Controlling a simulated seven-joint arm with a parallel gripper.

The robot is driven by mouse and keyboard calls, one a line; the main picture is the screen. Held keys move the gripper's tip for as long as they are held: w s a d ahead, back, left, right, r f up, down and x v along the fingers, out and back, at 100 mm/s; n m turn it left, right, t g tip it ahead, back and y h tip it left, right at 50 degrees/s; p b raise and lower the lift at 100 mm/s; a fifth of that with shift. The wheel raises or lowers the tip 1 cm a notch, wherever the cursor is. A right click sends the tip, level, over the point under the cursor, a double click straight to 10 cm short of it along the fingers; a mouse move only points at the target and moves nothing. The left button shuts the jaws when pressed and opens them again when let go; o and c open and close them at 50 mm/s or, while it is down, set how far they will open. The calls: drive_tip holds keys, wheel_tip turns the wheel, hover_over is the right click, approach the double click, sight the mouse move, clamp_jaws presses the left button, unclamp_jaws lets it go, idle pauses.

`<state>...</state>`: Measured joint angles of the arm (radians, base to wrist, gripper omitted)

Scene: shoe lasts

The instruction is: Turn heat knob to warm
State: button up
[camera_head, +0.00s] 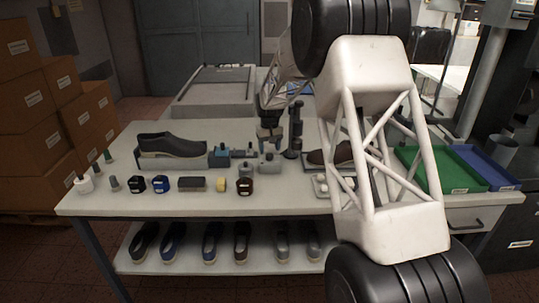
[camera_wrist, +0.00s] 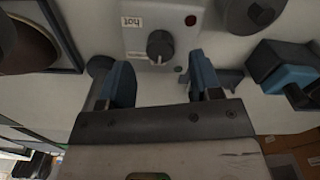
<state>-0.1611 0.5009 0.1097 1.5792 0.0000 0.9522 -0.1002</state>
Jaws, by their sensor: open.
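The heat knob (camera_wrist: 160,46) is dark and round with a light pointer mark, on a pale control plate (camera_wrist: 150,75) in the wrist view. A "hot" label (camera_wrist: 131,23) reads upside down at its upper left; no "warm" label is legible. My gripper (camera_wrist: 161,68) is open, with one blue-padded finger toward each side of the knob and nothing between them. Whether the fingers touch the knob cannot be told. In the head view my gripper (camera_head: 268,136) is small and partly hidden at the bench's middle, and I cannot make out the knob there.
A dark red indicator (camera_wrist: 190,20) sits beside the knob. On the bench (camera_head: 120,200) stand a grey shoe (camera_head: 170,145), a dark post (camera_head: 295,130), several small bottles and blocks. Green (camera_head: 435,168) and blue (camera_head: 485,168) trays lie right. Several shoes line the lower shelf.

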sight(269, 155)
drive_tip(key=shift+f, duration=1.75)
drive_tip(key=c, duration=0.9)
drive_tip(key=shift+c, duration=0.2)
drive_tip(key=shift+m, duration=0.3)
drive_tip(key=m, duration=0.5)
drive_tip(key=shift+m, duration=0.3)
drive_tip(key=m, duration=0.5)
drive_tip(key=shift+m, duration=0.3)
